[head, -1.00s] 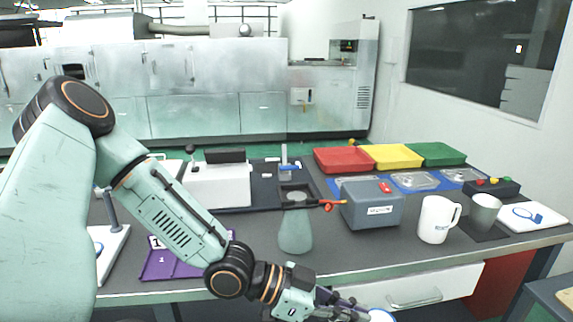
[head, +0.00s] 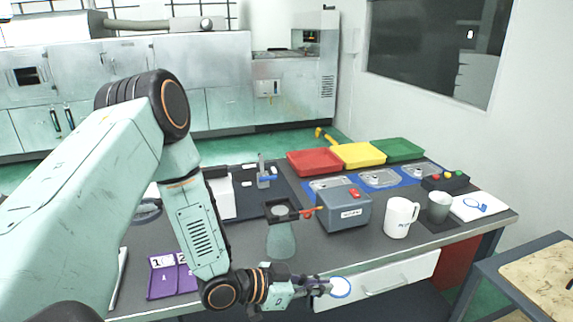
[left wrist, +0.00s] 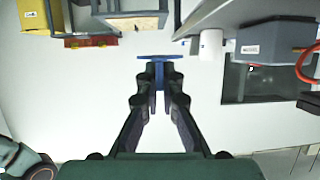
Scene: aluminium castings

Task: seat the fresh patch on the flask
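The greenish cone-shaped flask (head: 281,243) stands upright near the front of the dark bench in the head view. A dark frame with an orange-tipped handle (head: 312,210) is around or just behind its top. My left gripper (head: 320,288) is shut on a white round patch with a blue rim (head: 341,287), in front of the bench edge and right of the flask, apart from it. In the left wrist view the patch (left wrist: 160,57) shows edge-on as a blue bar, its blue stem between the fingertips (left wrist: 161,80). My right gripper is not in view.
A grey box with a red switch (head: 344,208), a white mug (head: 400,217) and a grey cup (head: 439,207) stand right of the flask. A purple tray (head: 172,276) lies to the left. A drawer front (head: 388,282) is below the bench edge. Red, yellow and green trays are behind.

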